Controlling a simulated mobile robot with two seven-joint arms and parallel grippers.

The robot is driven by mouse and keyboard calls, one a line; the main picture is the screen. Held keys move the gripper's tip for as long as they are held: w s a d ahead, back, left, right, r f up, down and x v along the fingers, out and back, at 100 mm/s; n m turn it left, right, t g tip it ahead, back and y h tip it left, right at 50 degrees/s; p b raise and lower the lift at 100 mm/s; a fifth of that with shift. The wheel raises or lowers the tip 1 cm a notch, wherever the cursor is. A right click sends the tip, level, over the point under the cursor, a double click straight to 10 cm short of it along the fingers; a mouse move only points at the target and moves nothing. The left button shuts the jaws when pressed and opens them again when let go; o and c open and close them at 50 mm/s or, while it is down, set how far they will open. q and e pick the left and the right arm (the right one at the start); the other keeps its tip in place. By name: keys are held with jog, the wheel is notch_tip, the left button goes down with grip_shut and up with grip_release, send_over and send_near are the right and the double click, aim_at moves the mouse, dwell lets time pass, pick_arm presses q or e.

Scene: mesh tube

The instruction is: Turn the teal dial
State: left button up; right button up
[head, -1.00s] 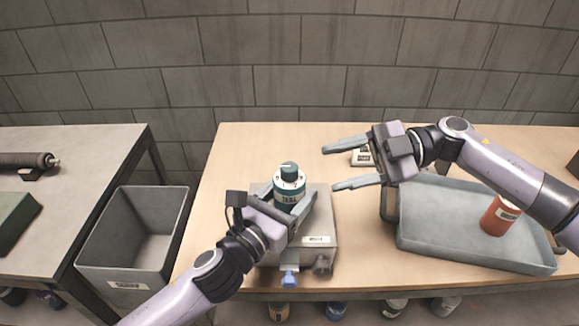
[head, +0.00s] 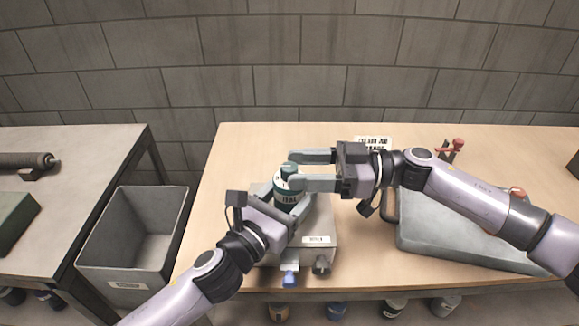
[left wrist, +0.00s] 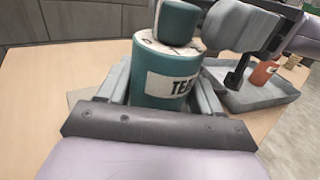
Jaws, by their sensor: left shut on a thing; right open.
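The teal dial (head: 288,172) is the knob on top of a teal canister (head: 286,201) with a white label band and a white marked top. It also shows in the left wrist view (left wrist: 178,22). The canister stands upright on a grey metal box (head: 318,225). My left gripper (head: 283,200) is shut on the canister's body, one finger on each side. My right gripper (head: 293,170) is open and level with the dial, its fingers reaching in from the right on the far and near sides of it. Whether they touch the dial cannot be told.
A grey tray (head: 440,240) with an orange-red canister (left wrist: 264,72) lies at the right, partly behind my right arm. A white label card (head: 374,141) and a red-handled item (head: 456,145) are at the back. A grey bin (head: 135,240) stands left of the table.

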jog(key=shift+a, duration=1.35)
jog(key=c, duration=1)
jog(key=shift+o, duration=0.2)
jog(key=shift+n+g, duration=0.4)
jog(key=shift+g, duration=0.2)
jog(key=shift+w+n+g+h, duration=0.1)
jog(key=shift+n+g+h, duration=0.3)
jog(key=shift+n+g, duration=0.9)
jog(key=shift+n+g+h, duration=0.4)
jog(key=shift+n+g, duration=0.3)
jog(key=shift+g, duration=1.1)
jog(key=shift+f, duration=0.1)
jog(key=shift+n+g+h, duration=0.6)
jog(key=shift+n+g, duration=0.2)
jog(key=shift+g, duration=0.3)
